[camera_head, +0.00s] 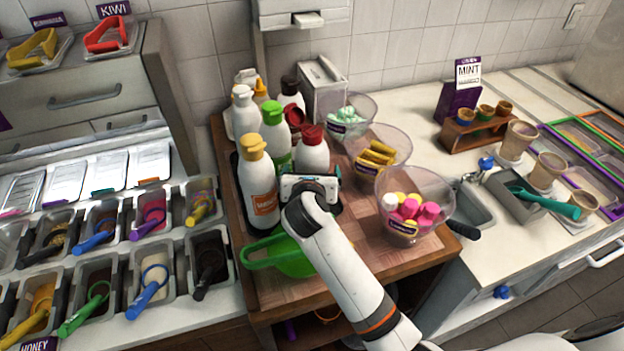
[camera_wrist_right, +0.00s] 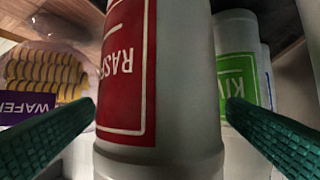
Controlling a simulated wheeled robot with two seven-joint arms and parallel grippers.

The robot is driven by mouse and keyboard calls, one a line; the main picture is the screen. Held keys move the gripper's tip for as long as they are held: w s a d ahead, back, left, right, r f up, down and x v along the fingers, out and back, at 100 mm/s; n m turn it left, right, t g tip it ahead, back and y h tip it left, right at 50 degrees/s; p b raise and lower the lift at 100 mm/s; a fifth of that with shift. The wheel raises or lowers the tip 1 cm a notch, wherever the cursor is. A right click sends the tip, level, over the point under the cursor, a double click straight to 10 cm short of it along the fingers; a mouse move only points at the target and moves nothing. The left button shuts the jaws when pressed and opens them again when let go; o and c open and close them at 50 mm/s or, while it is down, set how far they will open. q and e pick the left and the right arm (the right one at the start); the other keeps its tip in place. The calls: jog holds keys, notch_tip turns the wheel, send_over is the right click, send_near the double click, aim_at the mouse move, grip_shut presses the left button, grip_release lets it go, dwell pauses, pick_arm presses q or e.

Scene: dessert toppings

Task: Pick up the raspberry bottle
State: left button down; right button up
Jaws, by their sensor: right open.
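The raspberry bottle (camera_head: 312,152) is white with a dark red cap and stands among other bottles on the wooden cart in the head view. In the right wrist view the bottle (camera_wrist_right: 185,90) fills the middle, its red label partly readable and upside down. My right gripper (camera_head: 311,183) is in front of the bottle and hides its lower part. In the right wrist view its two green fingers (camera_wrist_right: 162,106) are open, one on each side of the bottle; I cannot tell whether they touch it. My left gripper is not in view.
The kiwi bottle (camera_wrist_right: 238,65) is close by the right finger. A mango-coloured-cap bottle (camera_head: 256,175) stands left of the gripper. The wafer bowl (camera_head: 392,160) and a bowl of pink sweets (camera_head: 440,195) stand at right. A green scoop (camera_head: 275,262) lies below the arm.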

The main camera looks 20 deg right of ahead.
aim_at(312, 135)
jog(key=shift+x, duration=0.85)
jog(key=shift+s, duration=0.2)
jog(key=c, duration=1)
jog(key=shift+w+r, duration=0.2)
jog(key=shift+r, duration=0.4)
jog(key=shift+c, duration=0.2)
jog(key=o, duration=0.4)
notch_tip(312, 135, up, 8)
jog(key=shift+f, duration=0.1)
jog(key=shift+r, duration=0.75)
jog(key=c, duration=0.4)
notch_tip(312, 135, up, 7)
jog(key=p, duration=1)
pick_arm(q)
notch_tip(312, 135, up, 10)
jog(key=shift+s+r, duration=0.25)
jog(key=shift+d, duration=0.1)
